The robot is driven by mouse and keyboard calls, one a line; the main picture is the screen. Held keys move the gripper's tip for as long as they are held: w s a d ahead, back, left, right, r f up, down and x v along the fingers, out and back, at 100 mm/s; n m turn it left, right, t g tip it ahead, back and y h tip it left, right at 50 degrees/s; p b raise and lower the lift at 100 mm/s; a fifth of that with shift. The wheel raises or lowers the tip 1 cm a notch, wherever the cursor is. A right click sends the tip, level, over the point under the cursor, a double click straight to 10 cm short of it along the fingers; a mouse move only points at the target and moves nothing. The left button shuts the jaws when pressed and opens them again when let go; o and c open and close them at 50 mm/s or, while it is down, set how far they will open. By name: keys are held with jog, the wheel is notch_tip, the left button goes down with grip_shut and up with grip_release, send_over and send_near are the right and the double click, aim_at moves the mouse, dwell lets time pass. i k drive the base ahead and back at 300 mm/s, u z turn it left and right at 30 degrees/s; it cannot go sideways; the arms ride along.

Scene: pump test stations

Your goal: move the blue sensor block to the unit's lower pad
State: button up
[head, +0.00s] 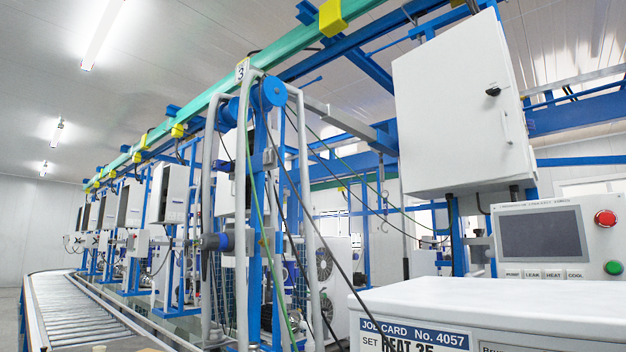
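My gripper is not in view. I cannot make out the blue sensor block for certain. The nearest unit (302,190), a tall grey and blue frame under a number 3 sign (241,71), stands in the middle of the head view. A small blue part (226,241) sits at a dark fitting on this unit, but I cannot tell whether it is the sensor block. I cannot pick out the lower pad; the unit's lower part is crowded with tubes and cables and partly cut off by the frame's bottom edge.
A roller conveyor (75,305) runs back along the left. Cables hang across the middle.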

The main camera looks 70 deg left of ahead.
aim_at(219, 166)
jog(key=u, duration=2.95)
